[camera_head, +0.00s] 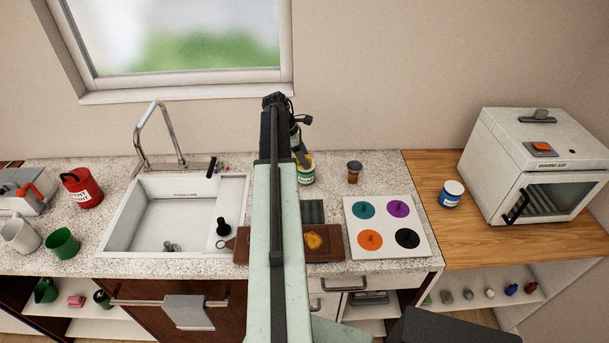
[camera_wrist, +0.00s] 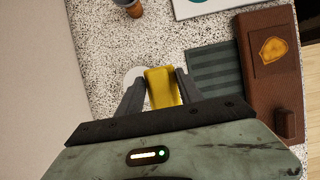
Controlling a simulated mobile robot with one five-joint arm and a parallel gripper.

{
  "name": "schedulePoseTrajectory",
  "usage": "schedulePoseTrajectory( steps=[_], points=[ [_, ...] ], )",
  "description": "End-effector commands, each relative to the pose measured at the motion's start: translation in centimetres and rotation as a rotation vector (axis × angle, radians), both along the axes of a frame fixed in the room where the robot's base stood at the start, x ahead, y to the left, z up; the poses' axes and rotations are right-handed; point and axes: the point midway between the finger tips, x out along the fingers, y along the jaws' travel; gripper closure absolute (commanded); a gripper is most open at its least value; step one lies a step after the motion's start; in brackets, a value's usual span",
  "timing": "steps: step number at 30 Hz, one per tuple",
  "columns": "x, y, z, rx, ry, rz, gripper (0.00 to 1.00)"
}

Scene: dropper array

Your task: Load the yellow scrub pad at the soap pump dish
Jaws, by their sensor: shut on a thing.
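My gripper (camera_wrist: 160,78) is shut on the yellow scrub pad (camera_wrist: 164,88), which sits between the two dark fingers in the wrist view. In the head view my gripper (camera_head: 300,152) is over the back of the speckled counter, partly hidden by my arm. A white round shape (camera_wrist: 132,74) shows behind the left finger in the wrist view; it may be the soap pump dish, but most of it is hidden. In the head view a white container with a green label (camera_head: 306,176) stands just below the gripper, with yellow at its top. I cannot tell whether pad and container touch.
A ribbed grey-green mat (camera_wrist: 214,74) and a brown board with an orange emblem (camera_wrist: 268,60) lie close by. A small brown jar (camera_head: 354,172) and a white panel with coloured discs (camera_head: 386,252) are to the right. The sink (camera_head: 170,215) is left; a white oven (camera_head: 535,165) stands far right.

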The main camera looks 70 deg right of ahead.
Motion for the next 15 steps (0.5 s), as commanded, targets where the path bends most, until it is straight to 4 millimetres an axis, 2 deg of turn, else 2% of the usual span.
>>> schedulePoseTrajectory(
  steps=[1, 5, 8, 15],
  points=[
    [0.6, -2.3, 1.3, 0.0, 0.0, -0.003, 0.9],
    [0.9, -4.9, 2.6, 0.0, 0.0, -0.013, 0.9],
    [0.4, -4.9, 3.2, 0.0, 0.0, -0.019, 0.9],
    [0.3, -4.8, 2.5, 0.0, 0.0, -0.019, 0.9]
  ],
)
